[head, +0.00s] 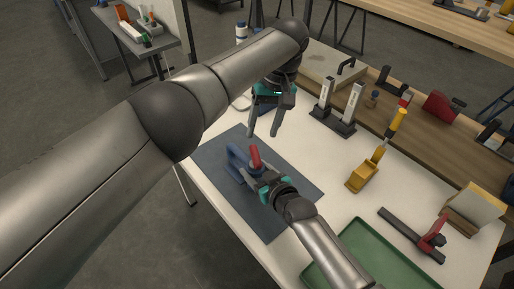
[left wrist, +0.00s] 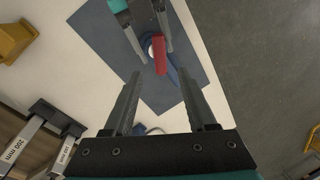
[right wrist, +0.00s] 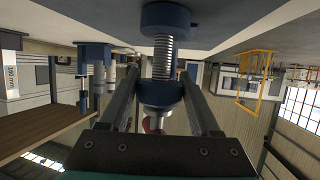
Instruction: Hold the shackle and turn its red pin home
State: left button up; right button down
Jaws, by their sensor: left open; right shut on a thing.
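The blue shackle (head: 238,163) is over the dark mat, with its red pin handle (head: 256,155) sticking up. My right gripper (head: 262,176) is shut on the shackle. In the right wrist view its fingers flank one blue shackle eye (right wrist: 160,96), and the threaded pin (right wrist: 162,56) spans the gap to the other eye (right wrist: 166,20). My left gripper (head: 263,132) is open and empty, pointing down above and behind the red handle. In the left wrist view the red handle (left wrist: 160,56) shows beyond the open fingers, apart from them. The right fingers partly hide the shackle.
The dark mat (head: 290,190) lies on the white table (head: 335,205). A green tray (head: 350,255), a red-and-black clamp (head: 425,240) and a yellow block-based tool (head: 362,178) are to the right. Two upright marked gauges (head: 340,108) stand close to the right of my left gripper.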

aim_at(256, 152)
pick_arm(q)
jog(key=f, duration=0.2)
jog(key=a+f, duration=0.1)
jog(key=f, duration=0.4)
jog(key=shift+s+a+f, duration=0.1)
jog(key=shift+a+f, duration=0.15)
jog(key=shift+c, duration=0.2)
grip_shut()
